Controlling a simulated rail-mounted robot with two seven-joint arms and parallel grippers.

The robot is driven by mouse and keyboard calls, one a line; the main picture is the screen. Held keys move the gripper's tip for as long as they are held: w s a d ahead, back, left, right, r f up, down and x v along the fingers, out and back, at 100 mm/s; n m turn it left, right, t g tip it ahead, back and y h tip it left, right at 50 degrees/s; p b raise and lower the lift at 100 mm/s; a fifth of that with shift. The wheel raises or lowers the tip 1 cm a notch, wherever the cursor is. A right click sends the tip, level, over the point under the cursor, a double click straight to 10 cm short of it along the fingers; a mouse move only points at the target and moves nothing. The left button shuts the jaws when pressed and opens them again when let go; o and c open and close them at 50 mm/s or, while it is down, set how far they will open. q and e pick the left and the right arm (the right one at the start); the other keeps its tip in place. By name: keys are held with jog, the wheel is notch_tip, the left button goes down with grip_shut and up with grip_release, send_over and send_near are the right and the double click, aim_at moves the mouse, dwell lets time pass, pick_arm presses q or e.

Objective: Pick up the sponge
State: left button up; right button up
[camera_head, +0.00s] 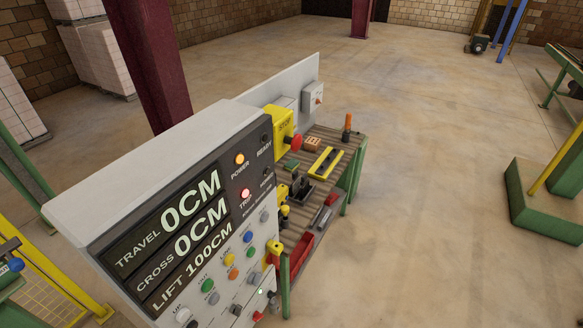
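I cannot make out a sponge for certain. Several small things lie on the wooden-topped bench (343,136) behind the control panel. Among them are a small green block (291,165), a small brown-orange block (312,144) and a long yellow piece with dark marks (325,163). They are too small to tell whether one is the sponge. Neither of my grippers is in view.
A large control panel (70,215) with lit displays, buttons and knobs stands in front and hides part of the bench. A yellow stop box (281,122) with a red button and an orange-topped stick (347,127) stand at the bench. Open floor (430,200) lies to the right.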

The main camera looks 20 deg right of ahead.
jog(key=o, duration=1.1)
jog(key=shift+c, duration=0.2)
